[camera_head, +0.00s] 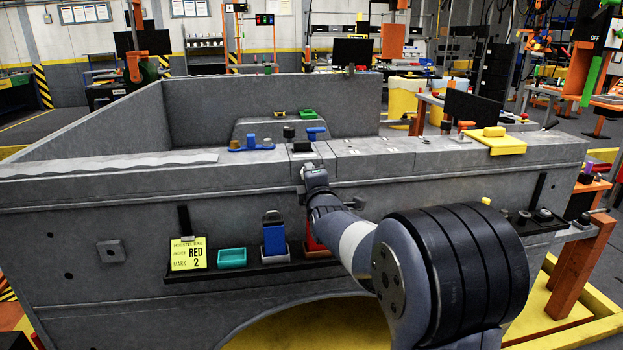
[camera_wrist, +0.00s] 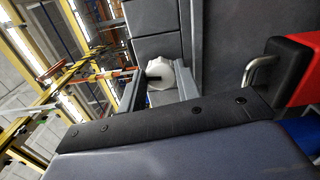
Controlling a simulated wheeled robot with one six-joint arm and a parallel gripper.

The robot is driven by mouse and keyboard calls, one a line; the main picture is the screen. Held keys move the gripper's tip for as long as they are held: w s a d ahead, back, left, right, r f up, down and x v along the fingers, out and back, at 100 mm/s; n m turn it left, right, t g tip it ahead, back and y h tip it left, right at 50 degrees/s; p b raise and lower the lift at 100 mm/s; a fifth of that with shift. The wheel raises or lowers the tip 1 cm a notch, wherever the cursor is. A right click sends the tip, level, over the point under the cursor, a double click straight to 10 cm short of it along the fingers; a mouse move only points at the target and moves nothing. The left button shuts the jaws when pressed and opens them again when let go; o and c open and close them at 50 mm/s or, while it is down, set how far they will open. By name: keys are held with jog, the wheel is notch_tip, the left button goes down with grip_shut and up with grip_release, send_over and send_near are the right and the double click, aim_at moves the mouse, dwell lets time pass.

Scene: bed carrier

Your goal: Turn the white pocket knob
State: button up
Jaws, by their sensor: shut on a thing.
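In the head view my gripper (camera_head: 309,168) is at the top edge of the grey bed side wall (camera_head: 120,220), in front of the dark pocket.
A black shelf on the wall holds a yellow card (camera_head: 188,253), a teal tray (camera_head: 232,258), a blue block (camera_head: 274,235) and a red bin (camera_head: 316,240) partly behind my arm. A blue part (camera_head: 251,144) and a yellow plate (camera_head: 494,142) lie on the top ledge.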

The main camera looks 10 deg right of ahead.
jog(key=o, duration=1)
jog(key=shift+c, duration=0.2)
jog(key=s, duration=1)
jog(key=shift+s, duration=0.4)
jog(key=w, duration=1)
jog(key=shift+w, duration=0.4)
